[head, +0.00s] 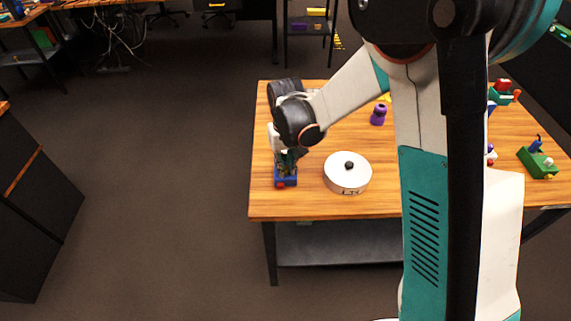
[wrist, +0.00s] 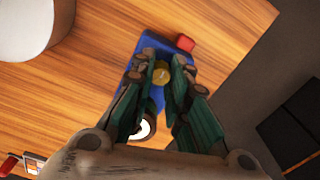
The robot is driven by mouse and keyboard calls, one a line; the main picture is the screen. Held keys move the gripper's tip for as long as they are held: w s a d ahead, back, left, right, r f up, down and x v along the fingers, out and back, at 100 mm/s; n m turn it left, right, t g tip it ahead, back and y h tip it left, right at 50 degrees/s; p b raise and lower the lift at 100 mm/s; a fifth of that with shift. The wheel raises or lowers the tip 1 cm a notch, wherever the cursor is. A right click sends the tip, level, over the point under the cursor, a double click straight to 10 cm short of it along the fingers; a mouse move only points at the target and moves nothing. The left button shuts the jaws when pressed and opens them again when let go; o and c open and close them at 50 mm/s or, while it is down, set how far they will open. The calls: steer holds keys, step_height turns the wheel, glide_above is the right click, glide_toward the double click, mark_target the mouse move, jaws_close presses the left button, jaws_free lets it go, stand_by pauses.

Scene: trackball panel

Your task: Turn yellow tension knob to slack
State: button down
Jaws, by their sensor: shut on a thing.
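The blue trackball panel (head: 291,182) stands near the left edge of the wooden table, with a red part (head: 280,185) on its front. In the wrist view the blue panel (wrist: 151,45) lies under my fingers, with a red block (wrist: 185,43) at its end. The yellow knob (wrist: 161,74) shows between my fingertips. My gripper (wrist: 160,79) points down at the panel and is shut on the knob; my gripper (head: 288,160) hides it in the head view. A dark round part with a white arc (wrist: 141,128) is partly hidden by the left finger. I cannot read the knob's setting.
A round white container (head: 347,176) with a black top knob stands right of the panel. A purple object (head: 378,114) stands farther back. A green block with small parts (head: 538,161) is at the far right. The table edge (head: 262,212) is close to the panel.

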stand_by(0.3)
steer(key=c, duration=1.5)
jaws_free()
step_height(320, 180, up, 12)
